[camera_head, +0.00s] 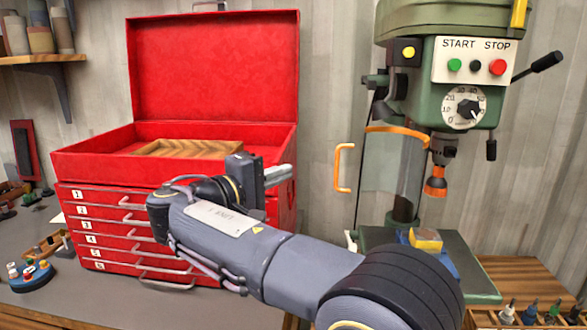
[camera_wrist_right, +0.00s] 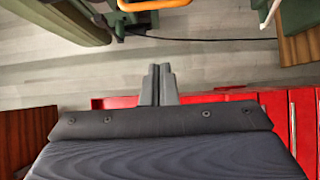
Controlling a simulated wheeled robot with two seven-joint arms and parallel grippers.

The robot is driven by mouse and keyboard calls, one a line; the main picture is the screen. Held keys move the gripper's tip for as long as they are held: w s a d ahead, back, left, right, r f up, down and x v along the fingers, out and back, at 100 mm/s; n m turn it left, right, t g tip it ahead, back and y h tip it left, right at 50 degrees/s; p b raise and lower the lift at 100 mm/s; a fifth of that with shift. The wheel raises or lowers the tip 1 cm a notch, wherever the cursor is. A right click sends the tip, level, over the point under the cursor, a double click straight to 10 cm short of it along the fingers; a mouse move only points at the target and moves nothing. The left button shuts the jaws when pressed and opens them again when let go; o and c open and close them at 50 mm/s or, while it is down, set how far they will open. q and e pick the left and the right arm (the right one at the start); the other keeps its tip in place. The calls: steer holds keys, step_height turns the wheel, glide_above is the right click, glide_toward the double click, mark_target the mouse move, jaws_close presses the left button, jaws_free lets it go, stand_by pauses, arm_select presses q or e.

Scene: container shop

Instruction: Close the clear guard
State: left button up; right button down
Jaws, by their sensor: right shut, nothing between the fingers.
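The clear guard (camera_head: 391,170) is a see-through curved panel with an orange top rim and an orange handle (camera_head: 343,167) on its left. It hangs on the left side of the green drill press (camera_head: 459,55), with the chuck and orange-tipped bit (camera_head: 435,182) to its right. My right gripper (camera_head: 279,175) is shut and empty in front of the red tool chest, left of the handle and apart from it. Its closed fingers (camera_wrist_right: 157,84) show in the right wrist view, where an orange bar (camera_wrist_right: 152,5) crosses the top edge. My left gripper is not in view.
The red tool chest (camera_head: 213,75) stands open-lidded behind my right gripper. A yellow block (camera_head: 426,239) sits on the drill table (camera_head: 470,262). Bare wall shows between chest and handle.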

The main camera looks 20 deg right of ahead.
steer(key=d+p, duration=0.3)
steer(key=d, duration=0.5)
steer(key=shift+s+d, duration=0.4)
steer(key=shift+s+f, duration=0.1)
